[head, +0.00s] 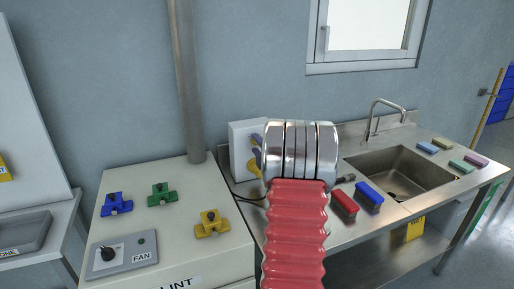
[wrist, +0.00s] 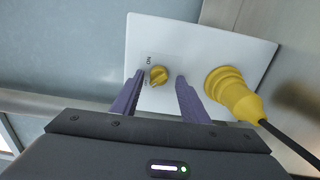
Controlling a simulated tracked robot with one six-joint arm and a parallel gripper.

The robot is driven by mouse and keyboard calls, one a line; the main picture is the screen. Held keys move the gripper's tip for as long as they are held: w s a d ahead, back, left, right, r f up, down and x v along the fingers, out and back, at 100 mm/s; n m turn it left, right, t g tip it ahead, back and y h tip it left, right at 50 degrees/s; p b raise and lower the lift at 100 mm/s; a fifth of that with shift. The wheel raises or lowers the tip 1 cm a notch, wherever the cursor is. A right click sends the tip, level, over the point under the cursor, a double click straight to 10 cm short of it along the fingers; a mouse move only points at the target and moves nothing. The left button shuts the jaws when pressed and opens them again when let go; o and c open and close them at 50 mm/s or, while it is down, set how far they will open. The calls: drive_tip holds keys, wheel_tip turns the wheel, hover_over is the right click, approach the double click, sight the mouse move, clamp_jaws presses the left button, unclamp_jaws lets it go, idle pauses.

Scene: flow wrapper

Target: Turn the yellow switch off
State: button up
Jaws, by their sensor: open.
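The yellow switch (wrist: 158,75) is a small rotary knob on a white wall panel (wrist: 190,40). In the wrist view it shows between the purple fingers of my gripper (wrist: 159,90), which is open and holds nothing. The fingers point toward the panel, one on each side of the knob; I cannot tell whether they touch it. Lettering sits beside the knob, with "ON" partly legible. In the head view my arm hides most of the panel (head: 236,150), and the knob cannot be made out there.
A yellow plug (wrist: 228,90) with a black cable sits on the panel right of the knob, close to the right finger. A fan control box (head: 125,255) and coloured valves (head: 160,195) lie left.

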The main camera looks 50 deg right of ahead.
drive_tip(key=v, duration=1.3)
drive_tip(key=shift+s+a, duration=0.15)
drive_tip(key=shift+s, duration=0.2)
drive_tip(key=shift+f, duration=0.1)
